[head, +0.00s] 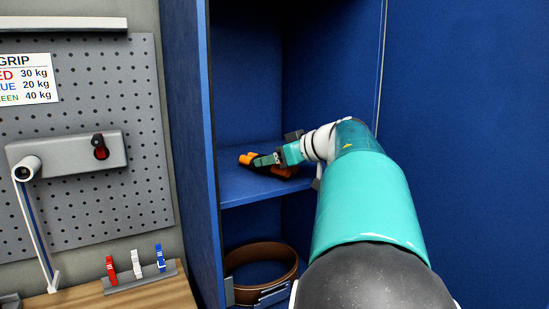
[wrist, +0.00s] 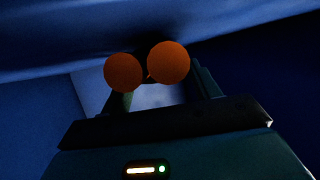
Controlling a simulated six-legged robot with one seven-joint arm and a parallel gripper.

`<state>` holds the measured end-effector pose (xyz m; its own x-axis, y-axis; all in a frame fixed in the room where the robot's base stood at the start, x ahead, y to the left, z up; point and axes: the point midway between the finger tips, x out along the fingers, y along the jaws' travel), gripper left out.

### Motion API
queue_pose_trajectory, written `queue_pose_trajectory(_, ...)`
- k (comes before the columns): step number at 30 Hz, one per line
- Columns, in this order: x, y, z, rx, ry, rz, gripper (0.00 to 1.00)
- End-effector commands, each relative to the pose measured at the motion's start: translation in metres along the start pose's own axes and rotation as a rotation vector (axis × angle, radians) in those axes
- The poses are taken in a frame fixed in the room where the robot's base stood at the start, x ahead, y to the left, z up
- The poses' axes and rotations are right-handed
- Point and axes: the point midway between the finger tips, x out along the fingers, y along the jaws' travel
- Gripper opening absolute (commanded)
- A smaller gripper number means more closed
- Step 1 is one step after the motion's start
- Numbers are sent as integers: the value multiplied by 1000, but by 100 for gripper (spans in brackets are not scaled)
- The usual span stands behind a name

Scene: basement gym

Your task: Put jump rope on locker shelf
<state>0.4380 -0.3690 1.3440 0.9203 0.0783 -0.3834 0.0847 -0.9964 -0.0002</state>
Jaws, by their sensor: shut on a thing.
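The jump rope shows as an orange piece with dark parts (head: 283,171) at my gripper, inside the open blue locker. In the wrist view its two round orange ends (wrist: 168,62) sit side by side between the fingers. My gripper (head: 262,160) is shut on the jump rope, just above or at the locker shelf (head: 240,190). I cannot tell whether the rope touches the shelf. Part of the rope is hidden by my gripper.
A brown leather belt (head: 262,249) lies coiled in the compartment below. The locker's left side wall (head: 190,120) and blue door (head: 470,130) flank my arm. A pegboard (head: 75,100) and a bench with red, white and blue clips (head: 135,264) are at left.

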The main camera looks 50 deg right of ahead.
Motion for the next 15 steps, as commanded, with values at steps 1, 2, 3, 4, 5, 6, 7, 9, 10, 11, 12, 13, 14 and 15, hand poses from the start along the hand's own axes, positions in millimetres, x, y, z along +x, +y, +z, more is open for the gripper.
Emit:
queue_pose_trajectory(1, 1, 0, 1, 0, 0, -1, 33)
queue_pose_trajectory(2, 1, 0, 2, 0, 0, -1, 33)
queue_pose_trajectory(3, 1, 0, 2, 0, 0, -1, 66)
queue_pose_trajectory(4, 1, 0, 2, 0, 0, -1, 71)
queue_pose_trajectory(5, 1, 0, 2, 0, 0, -1, 77)
queue_pose_trajectory(6, 1, 0, 2, 0, 0, -1, 83)
queue_pose_trajectory(7, 1, 0, 2, 0, 0, -1, 83)
queue_pose_trajectory(9, 1, 0, 2, 0, 0, -1, 83)
queue_pose_trajectory(10, 1, 0, 2, 0, 0, -1, 83)
queue_pose_trajectory(11, 1, 0, 2, 0, 0, -1, 83)
queue_pose_trajectory(12, 1, 0, 2, 0, 0, -1, 83)
queue_pose_trajectory(13, 1, 0, 2, 0, 0, -1, 83)
queue_pose_trajectory(14, 1, 0, 2, 0, 0, 0, 83)
queue_pose_trajectory(15, 0, 0, 1, 0, 0, 0, 83)
